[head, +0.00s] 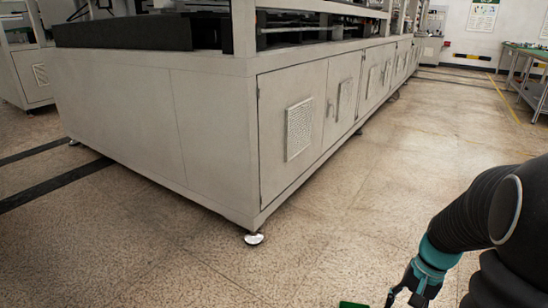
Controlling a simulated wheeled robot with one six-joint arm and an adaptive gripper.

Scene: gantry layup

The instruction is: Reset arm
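My arm reaches in from the right edge in the head view. My gripper (402,296) is low at the bottom right, below a teal wrist band, and is partly cut off by the bottom edge. Its dark fingers are small here, and I cannot tell whether they are open or shut. A small green flat piece (353,304) shows at the bottom edge, just left of the gripper. Most of it is out of the frame, and I cannot tell whether the gripper touches it.
A long grey machine cabinet (215,130) on levelling feet fills the left and middle. The speckled floor (385,190) between it and my arm is clear. A green-topped table (530,55) stands at the far right. Dark strips (60,180) cross the floor at left.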

